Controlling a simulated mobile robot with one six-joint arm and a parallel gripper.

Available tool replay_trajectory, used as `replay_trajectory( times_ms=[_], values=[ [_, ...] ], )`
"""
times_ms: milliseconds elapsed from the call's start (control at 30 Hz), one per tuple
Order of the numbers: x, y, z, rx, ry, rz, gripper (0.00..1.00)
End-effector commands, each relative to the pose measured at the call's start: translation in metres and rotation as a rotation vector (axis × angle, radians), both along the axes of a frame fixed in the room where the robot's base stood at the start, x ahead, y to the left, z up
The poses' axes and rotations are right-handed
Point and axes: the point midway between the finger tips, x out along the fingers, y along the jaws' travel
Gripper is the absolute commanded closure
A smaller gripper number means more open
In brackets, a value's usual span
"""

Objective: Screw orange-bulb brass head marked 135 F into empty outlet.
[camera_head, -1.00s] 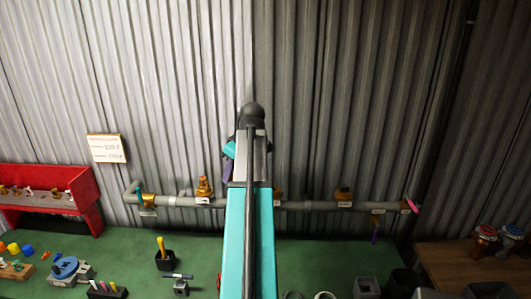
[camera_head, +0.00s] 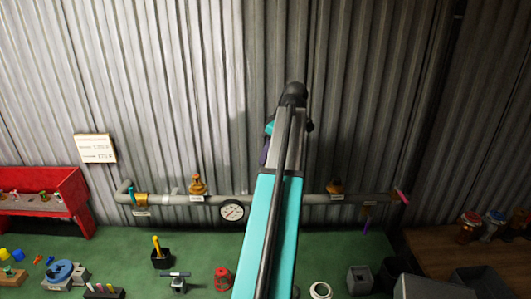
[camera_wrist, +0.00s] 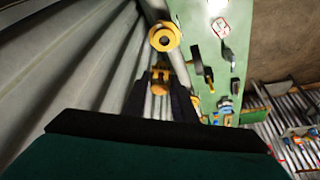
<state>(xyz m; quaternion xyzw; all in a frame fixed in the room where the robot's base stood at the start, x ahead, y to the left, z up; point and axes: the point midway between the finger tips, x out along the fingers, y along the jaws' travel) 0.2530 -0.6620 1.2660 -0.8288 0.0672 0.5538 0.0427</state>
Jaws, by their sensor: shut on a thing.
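In the wrist view my gripper (camera_wrist: 160,88) has its dark fingers closed on a small brass head (camera_wrist: 159,76). Its bulb colour and its marking cannot be read. A yellow brass ring-shaped fitting (camera_wrist: 165,37) shows just beyond it, apart from it in the picture. In the head view my arm hides the gripper and the held head. On the grey pipe (camera_head: 290,199) along the wall, a low brass fitting (camera_head: 335,187) stands right of my arm, and a taller brass one (camera_head: 197,185) stands to the left. I cannot tell for certain which outlet is empty.
A round gauge (camera_head: 233,212) hangs at the pipe. A red rack (camera_head: 70,190) with several small heads stands at the left. The green bench (camera_head: 200,250) carries a black tool cup (camera_head: 162,258), a red cup (camera_head: 223,279) and a grey box (camera_head: 360,279). Jars stand on the right table.

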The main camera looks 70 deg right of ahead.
Motion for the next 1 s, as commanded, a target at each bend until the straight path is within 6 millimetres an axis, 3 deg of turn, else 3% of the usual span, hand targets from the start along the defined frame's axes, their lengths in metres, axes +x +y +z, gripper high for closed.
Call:
replay_trajectory(
  times_ms=[367,1000],
  values=[
    [0.002,0.002,-0.006,0.003,-0.001,0.0,1.0],
    [0.001,0.002,-0.045,0.003,-0.002,-0.001,1.0]
  ],
)
